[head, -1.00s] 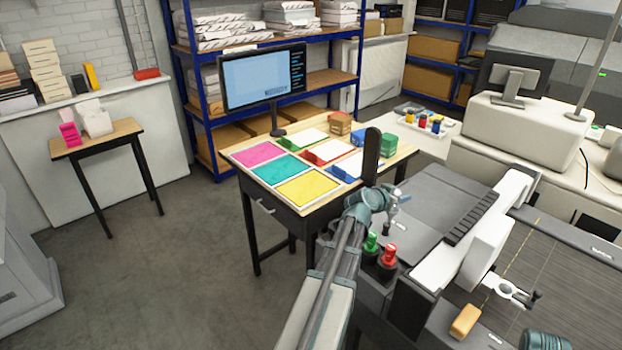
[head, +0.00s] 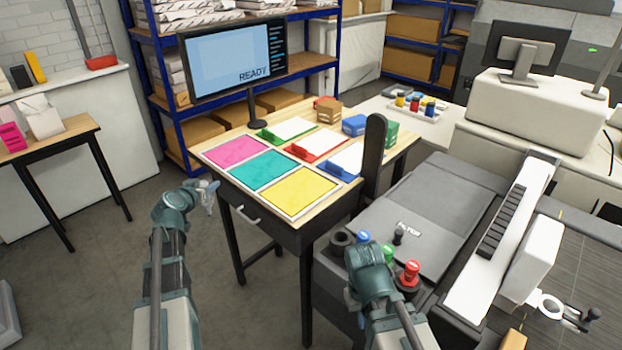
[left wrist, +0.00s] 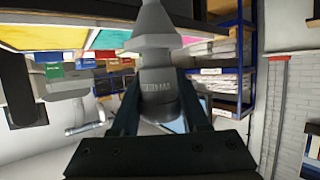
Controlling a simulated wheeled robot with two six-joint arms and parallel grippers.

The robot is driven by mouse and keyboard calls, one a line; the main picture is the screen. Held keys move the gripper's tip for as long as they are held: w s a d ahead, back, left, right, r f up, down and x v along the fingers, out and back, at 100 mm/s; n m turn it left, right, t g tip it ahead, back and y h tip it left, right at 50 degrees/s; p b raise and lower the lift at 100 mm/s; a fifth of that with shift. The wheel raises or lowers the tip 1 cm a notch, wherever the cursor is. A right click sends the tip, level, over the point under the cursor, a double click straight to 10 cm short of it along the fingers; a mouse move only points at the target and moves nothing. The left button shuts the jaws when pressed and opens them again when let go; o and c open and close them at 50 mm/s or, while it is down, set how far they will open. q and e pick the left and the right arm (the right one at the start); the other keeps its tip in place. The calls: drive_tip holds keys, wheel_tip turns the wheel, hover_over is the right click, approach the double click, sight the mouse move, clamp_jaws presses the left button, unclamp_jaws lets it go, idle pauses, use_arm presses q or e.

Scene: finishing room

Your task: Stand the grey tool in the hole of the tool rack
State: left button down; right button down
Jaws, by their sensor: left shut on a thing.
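The grey tool (left wrist: 157,85) fills the middle of the left wrist view, with a cone-shaped part and a ringed, lettered body. My left gripper (head: 208,196) is shut on it, a finger on each side, out over the floor in front of the table. In the head view the tool is too small to make out clearly. The tool rack is a row of dark cups by the machine; its left cup (head: 341,239) shows an open hole. Blue (head: 363,236), green (head: 387,253) and red (head: 411,269) tools stand in the others. My right wrist covers part of the rack; its fingers are hidden.
The wooden table (head: 220,172) holds coloured sheets and a monitor (head: 232,60) reading READY. A tall dark post (head: 374,160) rises behind the rack. The grey machine (head: 440,205) lies to the right. The floor at left is open.

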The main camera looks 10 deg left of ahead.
use_arm(q)
drive_tip(key=d+r+m+g+h+p, duration=0.2)
drive_tip(key=d+m+h, duration=0.3)
drive_tip(key=d, duration=1.6)
drive_tip(key=d+r+m+g+h+p, duration=0.2)
drive_tip(key=d+r+m+h+p, duration=0.1)
drive_tip(key=d, duration=1.9)
drive_tip(key=shift+d+m+h, duration=0.15)
drive_tip(key=shift+m+h, duration=0.75)
drive_tip(key=shift+h, duration=0.3)
drive_tip(key=shift+f, duration=0.15)
drive_tip(key=shift+f+b, duration=2.8)
drive_tip(key=shift+b, duration=0.15)
drive_tip(key=shift+f, duration=0.1)
drive_tip(key=shift+f+b, duration=1.4)
drive_tip(key=shift+b, duration=0.05)
drive_tip(key=shift+f, duration=0.1)
